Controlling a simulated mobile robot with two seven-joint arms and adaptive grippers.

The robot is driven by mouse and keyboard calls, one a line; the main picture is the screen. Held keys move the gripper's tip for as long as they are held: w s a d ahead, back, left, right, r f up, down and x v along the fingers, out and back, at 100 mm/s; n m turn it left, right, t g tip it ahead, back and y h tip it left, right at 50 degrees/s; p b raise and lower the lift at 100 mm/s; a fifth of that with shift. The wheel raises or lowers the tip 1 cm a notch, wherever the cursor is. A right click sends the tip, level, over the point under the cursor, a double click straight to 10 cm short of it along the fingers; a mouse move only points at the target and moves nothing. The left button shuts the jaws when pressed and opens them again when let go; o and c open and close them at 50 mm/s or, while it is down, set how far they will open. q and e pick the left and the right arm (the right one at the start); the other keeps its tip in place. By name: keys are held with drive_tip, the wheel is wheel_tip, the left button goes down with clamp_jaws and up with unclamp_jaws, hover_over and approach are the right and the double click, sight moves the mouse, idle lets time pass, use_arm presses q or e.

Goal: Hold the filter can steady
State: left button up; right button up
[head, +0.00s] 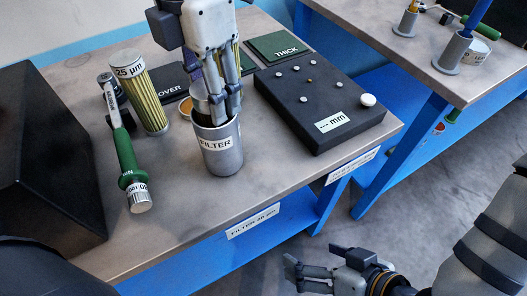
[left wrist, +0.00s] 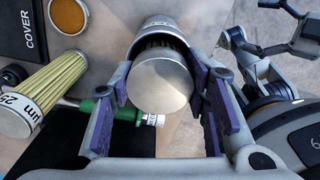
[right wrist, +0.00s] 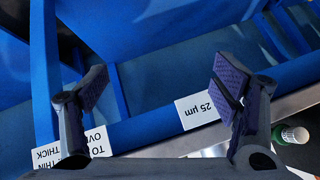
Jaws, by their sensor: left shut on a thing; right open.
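The filter can (head: 222,158) is a silver cup labelled FILTER, standing upright near the table's front edge. My left gripper (head: 222,112) comes down from above, its fingertips at the can's mouth. It is shut on a filter cartridge, whose round metal end (left wrist: 160,85) shows between the fingers in the left wrist view. Dark pleats show beyond that end, toward the can (left wrist: 158,20). The fingers partly hide the can's mouth, so the cartridge's depth is unclear. My right gripper (head: 312,274) is open and empty, low in front of the table; its two fingers also show in the right wrist view (right wrist: 165,90).
A yellow pleated 25 µm cartridge (head: 143,98) and a green-handled wrench (head: 124,150) stand or lie to the left. A black gauge block (head: 320,100) lies right of the can. Dark COVER (head: 172,82) and green THICK (head: 278,46) pads lie behind. The front table area is clear.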

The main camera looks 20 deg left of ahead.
drive_tip(key=w+a+r+n+y, duration=0.1)
drive_tip(key=a+r, duration=0.1)
drive_tip(key=r, duration=0.1)
drive_tip(key=w+a+r+n+t+y, duration=0.1)
drive_tip(key=a+r+y, duration=0.1)
drive_tip(key=a+r, duration=0.1)
drive_tip(key=w+a+r+n+t+y, duration=0.1)
drive_tip(key=a+r, duration=0.1)
drive_tip(key=r, duration=0.1)
drive_tip(key=shift+w+a+r, duration=0.25)
drive_tip(key=shift+r, duration=0.1)
drive_tip(key=n+t+y, duration=0.2)
drive_tip(key=n+y, duration=0.1)
drive_tip(key=y, duration=0.1)
approach(220, 140)
drive_tip(key=w, duration=0.2)
drive_tip(key=x, duration=1.2)
drive_tip(key=shift+w+a, duration=0.1)
drive_tip(key=shift+a, duration=0.15)
drive_tip(key=shift+c, duration=0.2)
drive_tip(key=c, duration=1.4)
clamp_jaws()
